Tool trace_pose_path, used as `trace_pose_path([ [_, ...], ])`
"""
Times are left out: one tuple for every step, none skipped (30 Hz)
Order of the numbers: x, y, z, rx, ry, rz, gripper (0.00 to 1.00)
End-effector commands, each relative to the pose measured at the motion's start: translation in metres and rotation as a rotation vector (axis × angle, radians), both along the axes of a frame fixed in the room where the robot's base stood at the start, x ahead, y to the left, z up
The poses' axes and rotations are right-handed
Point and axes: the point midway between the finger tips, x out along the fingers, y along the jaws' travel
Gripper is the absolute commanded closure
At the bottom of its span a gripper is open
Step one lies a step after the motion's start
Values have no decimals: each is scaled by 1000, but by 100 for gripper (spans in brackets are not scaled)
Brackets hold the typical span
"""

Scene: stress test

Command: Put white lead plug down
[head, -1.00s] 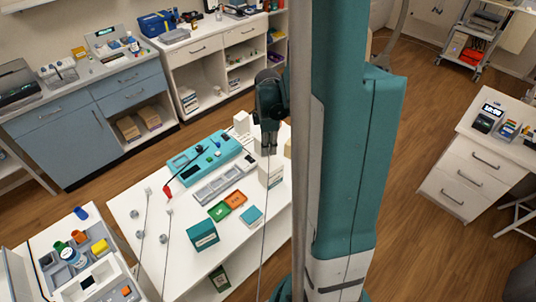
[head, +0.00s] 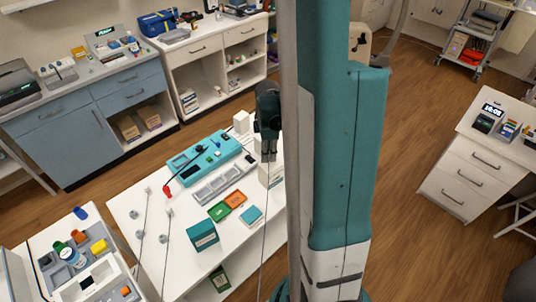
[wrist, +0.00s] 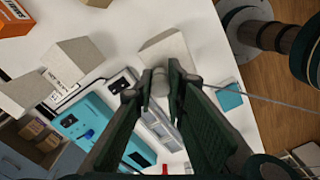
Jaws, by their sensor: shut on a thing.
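My gripper (head: 267,158) hangs over the right part of the white table (head: 125,222). In the wrist view my gripper (wrist: 160,88) is shut on the white lead plug (wrist: 160,80), a small pale cylinder between the fingertips. A thin pale lead (wrist: 250,99) runs off to the right from near the fingertips. The plug is too small to make out in the head view. In the wrist view a white box (wrist: 168,48) lies just beyond the fingertips; I cannot tell whether the plug touches it.
A teal device (head: 190,160) and a grey compartment tray (head: 222,183) lie left of my gripper. Green (head: 219,211) and orange (head: 236,199) trays, a teal pad (head: 251,215) and a teal box (head: 202,236) are nearer. Another white box (head: 241,121) stands behind.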

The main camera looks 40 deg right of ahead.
Motion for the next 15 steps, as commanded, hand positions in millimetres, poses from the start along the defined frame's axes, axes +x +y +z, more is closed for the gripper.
trace_pose_path([
  [0, 0, -2, 0, 0, 0, 96],
  [0, 0, -2, 0, 0, 0, 85],
  [0, 0, -2, 0, 0, 0, 80],
  [0, 0, -1, 0, 0, 0, 76],
  [0, 0, -1, 0, 0, 0, 72],
  [0, 0, -1, 0, 0, 0, 71],
  [0, 0, -1, 0, 0, 0, 71],
  [0, 0, -1, 0, 0, 0, 71],
  [0, 0, -1, 0, 0, 0, 71],
  [0, 0, -1, 0, 0, 0, 71],
  [0, 0, -1, 0, 0, 0, 71],
  [0, 0, -1, 0, 0, 0, 71],
  [0, 0, -1, 0, 0, 0, 71],
  [0, 0, -1, 0, 0, 0, 71],
  [0, 0, -1, 0, 0, 0, 71],
])
